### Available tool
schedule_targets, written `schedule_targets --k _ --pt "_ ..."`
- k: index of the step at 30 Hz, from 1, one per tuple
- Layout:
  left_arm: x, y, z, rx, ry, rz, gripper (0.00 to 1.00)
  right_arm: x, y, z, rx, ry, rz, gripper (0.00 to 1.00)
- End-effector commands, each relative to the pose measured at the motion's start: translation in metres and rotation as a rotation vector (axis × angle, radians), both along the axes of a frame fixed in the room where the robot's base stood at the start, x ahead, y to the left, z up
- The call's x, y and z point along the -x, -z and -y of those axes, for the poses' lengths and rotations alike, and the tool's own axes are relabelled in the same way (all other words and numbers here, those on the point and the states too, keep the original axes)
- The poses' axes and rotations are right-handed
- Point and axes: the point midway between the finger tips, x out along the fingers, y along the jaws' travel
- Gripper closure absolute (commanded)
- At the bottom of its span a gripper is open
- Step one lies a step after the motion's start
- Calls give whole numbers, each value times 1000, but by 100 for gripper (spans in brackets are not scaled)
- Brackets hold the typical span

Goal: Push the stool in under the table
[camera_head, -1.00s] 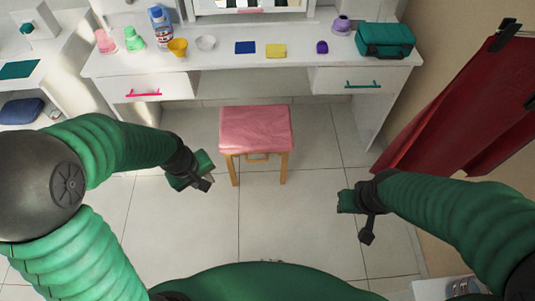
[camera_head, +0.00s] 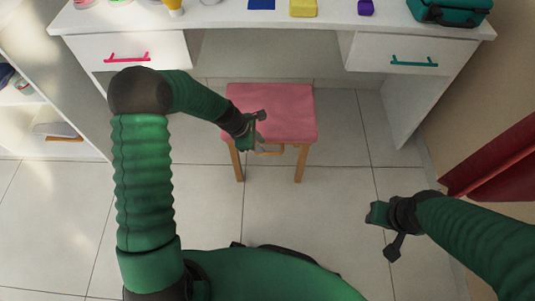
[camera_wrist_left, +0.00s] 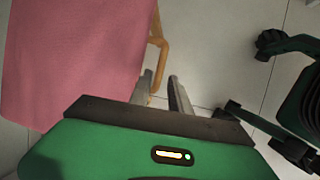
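The stool (camera_head: 285,105) has a pink seat and wooden legs. It stands on the tiled floor in front of the gap between the table's drawers, its back edge close to the table front. The white table (camera_head: 320,18) runs across the top of the head view. My left gripper (camera_head: 258,131) is at the stool's front edge, over the wooden front bar; contact cannot be told. In the left wrist view its fingers (camera_wrist_left: 162,88) are apart with nothing clearly between them, beside the pink seat (camera_wrist_left: 75,60). My right gripper (camera_head: 376,213) hangs over the floor, right of the stool.
The left drawer has a pink handle (camera_head: 127,58), the right one a teal handle (camera_head: 414,62). A teal case (camera_head: 450,10) and small boxes stand on the table. Red cloth (camera_head: 500,160) hangs at the right. White shelves (camera_head: 60,115) stand at the left.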

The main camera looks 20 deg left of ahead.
Motion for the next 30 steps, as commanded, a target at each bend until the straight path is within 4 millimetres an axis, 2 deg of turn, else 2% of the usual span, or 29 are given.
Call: schedule_targets --k 1,3,9,19,24,30 --pt "-3 20 5 1 3 -2 77 0 13 0 0 0 0 64" --pt "-7 34 11 1 4 -1 77 0 21 0 0 0 0 64" --pt "-17 58 21 -1 4 1 77 0 33 0 0 0 0 64" --pt "-18 61 22 -1 2 1 77 0 33 0 0 0 0 64" --pt "-18 61 22 -1 3 1 99 0 33 0 0 0 0 64" --pt "-18 60 22 -1 3 1 100 0 33 0 0 0 0 64"
